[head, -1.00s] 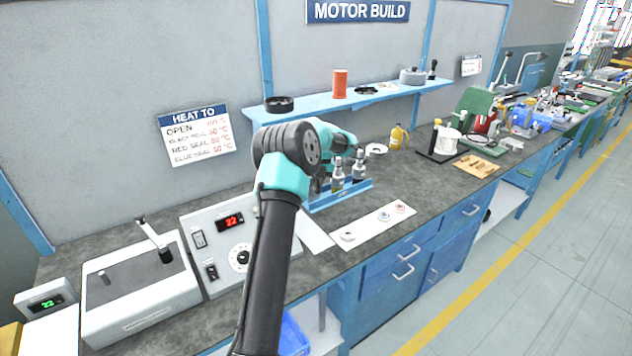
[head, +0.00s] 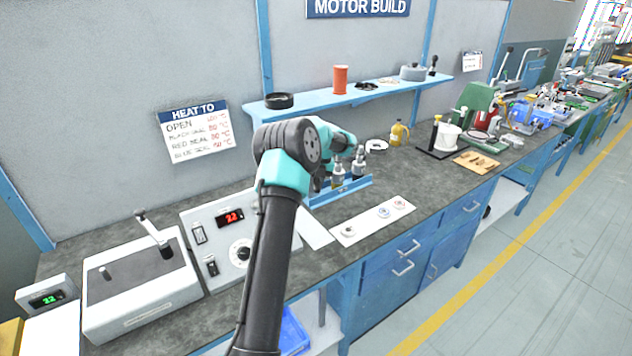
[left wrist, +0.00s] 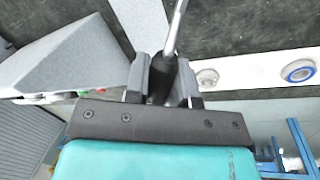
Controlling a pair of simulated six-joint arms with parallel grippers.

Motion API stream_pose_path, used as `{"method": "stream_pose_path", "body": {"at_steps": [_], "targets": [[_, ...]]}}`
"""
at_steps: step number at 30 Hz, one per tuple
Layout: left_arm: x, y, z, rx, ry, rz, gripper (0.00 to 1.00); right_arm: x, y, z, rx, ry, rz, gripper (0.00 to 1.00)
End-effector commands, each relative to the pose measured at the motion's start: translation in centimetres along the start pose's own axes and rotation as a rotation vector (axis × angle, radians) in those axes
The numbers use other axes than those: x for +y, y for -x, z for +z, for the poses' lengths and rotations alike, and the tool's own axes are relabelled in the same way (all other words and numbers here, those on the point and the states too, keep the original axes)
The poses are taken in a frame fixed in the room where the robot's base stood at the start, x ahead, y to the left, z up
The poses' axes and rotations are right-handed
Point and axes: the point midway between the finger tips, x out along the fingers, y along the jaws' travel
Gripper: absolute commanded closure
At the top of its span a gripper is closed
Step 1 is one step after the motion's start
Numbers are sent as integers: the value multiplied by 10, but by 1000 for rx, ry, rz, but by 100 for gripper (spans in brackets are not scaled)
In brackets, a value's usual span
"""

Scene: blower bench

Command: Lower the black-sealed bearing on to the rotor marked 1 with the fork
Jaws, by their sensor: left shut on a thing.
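My left gripper (left wrist: 163,72) is shut on the black handle of a tool (left wrist: 160,82), whose thin metal shaft rises out of the top of the left wrist view; this looks like the fork, but its far end is out of view. In the head view my left arm hides the gripper and the tool. Two rotors (head: 338,174) (head: 359,163) stand upright in a blue stand (head: 345,191) just beyond my wrist; their numbers are unreadable. I cannot make out the black-sealed bearing. My right gripper is not in view.
A white strip (head: 368,226) holds a plain-looking bearing (head: 347,231), a blue-marked one (head: 384,212) and a red-marked one (head: 399,203). The heater (head: 235,235) stands left of my arm. Bare bench lies right of the strip.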

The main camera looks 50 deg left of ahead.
Motion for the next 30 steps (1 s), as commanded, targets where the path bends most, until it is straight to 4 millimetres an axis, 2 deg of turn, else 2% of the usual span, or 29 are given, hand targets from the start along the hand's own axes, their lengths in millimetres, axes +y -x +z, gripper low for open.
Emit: {"method": "stream_pose_path", "body": {"at_steps": [30], "targets": [[-1, -5, 0, -1, 0, 0, 100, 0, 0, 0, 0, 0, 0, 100]]}}
